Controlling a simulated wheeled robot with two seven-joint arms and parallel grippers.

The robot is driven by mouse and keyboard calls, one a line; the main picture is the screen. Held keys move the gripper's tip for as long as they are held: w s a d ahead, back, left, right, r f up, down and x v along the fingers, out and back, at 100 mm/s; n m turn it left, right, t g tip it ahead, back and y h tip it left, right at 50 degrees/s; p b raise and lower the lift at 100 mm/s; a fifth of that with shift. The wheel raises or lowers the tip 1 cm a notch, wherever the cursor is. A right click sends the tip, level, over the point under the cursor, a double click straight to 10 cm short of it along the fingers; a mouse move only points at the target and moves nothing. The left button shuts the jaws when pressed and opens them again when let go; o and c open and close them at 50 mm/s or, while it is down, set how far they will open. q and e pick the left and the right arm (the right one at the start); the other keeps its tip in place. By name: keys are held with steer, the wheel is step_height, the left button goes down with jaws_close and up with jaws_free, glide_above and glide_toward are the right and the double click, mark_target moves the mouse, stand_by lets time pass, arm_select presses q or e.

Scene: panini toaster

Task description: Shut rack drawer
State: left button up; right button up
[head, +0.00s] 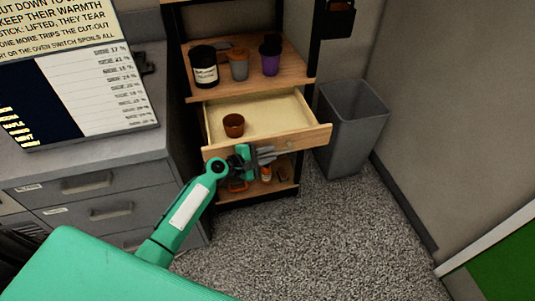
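The rack drawer (268,110) is pulled out of the wooden-shelved rack, with its pale inside showing. A small brown cup (233,125) stands in it towards the left. The wooden drawer front (312,137) faces me. My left gripper (272,154) is at the middle of the drawer front, its grey fingers pointing right and covering part of the front's lower edge. I cannot tell whether it touches the front, or whether its fingers are apart or closed. My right gripper is not in view.
A dark jar (204,67), a grey-brown cup (239,64) and a purple cup (270,58) stand on the shelf above. Small items lie on the shelf below. A grey bin (351,125) stands close right of the drawer. A grey cabinet (85,187) is at left. Carpet (330,240) in front is clear.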

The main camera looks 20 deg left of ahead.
arm_select(q)
steer(key=shift+c, duration=0.3)
jaws_close()
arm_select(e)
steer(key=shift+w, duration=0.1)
